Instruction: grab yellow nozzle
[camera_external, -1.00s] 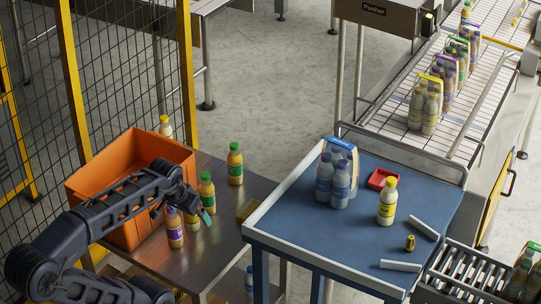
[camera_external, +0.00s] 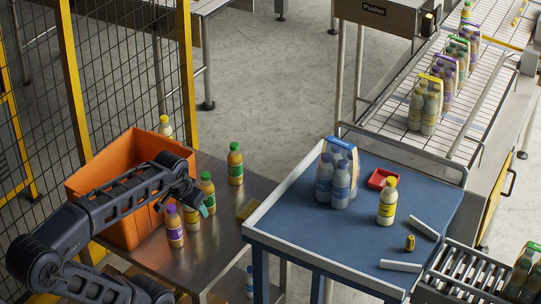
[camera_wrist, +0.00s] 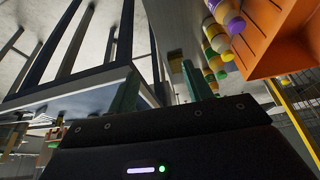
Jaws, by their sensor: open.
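The yellow nozzle (camera_external: 410,243) is a small yellow piece with a dark part, standing on the blue cart top (camera_external: 350,232) near its front right. My gripper (camera_external: 206,206) is far to its left, above the metal table beside the orange crate. In the wrist view my gripper (camera_wrist: 160,90) shows two green fingers spread apart with nothing between them. I cannot make out the nozzle in the wrist view.
Bottles, including a purple-capped one (camera_external: 174,227) and a green-capped one (camera_external: 235,164), stand close around my gripper by the orange crate (camera_external: 120,232). The cart holds a bottle pack (camera_external: 338,178), a yellow-capped bottle (camera_external: 387,203), a red tray (camera_external: 382,176) and white strips (camera_external: 400,266).

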